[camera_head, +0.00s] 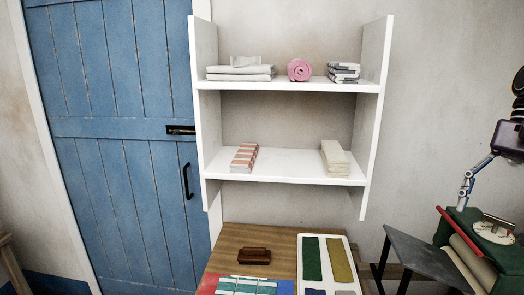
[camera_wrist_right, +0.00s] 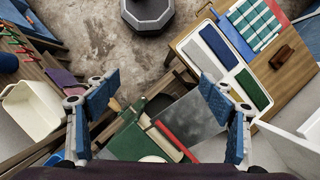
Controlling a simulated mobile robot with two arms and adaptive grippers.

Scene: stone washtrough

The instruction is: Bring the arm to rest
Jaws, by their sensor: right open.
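My right gripper (camera_wrist_right: 158,90) is open in the right wrist view, its two blue-padded fingers wide apart with nothing between them. It hangs over a green piece (camera_wrist_right: 130,143) with a red bar and a grey panel (camera_wrist_right: 192,118). In the head view my right gripper (camera_head: 484,163) shows only in part at the right edge, above the same green piece (camera_head: 470,232) and clear of it. My left gripper is in neither view.
A white shelf (camera_head: 285,180) with folded cloths stands behind. A blue door (camera_head: 120,130) is left. A cream basin (camera_wrist_right: 30,110) lies left in the wrist view.

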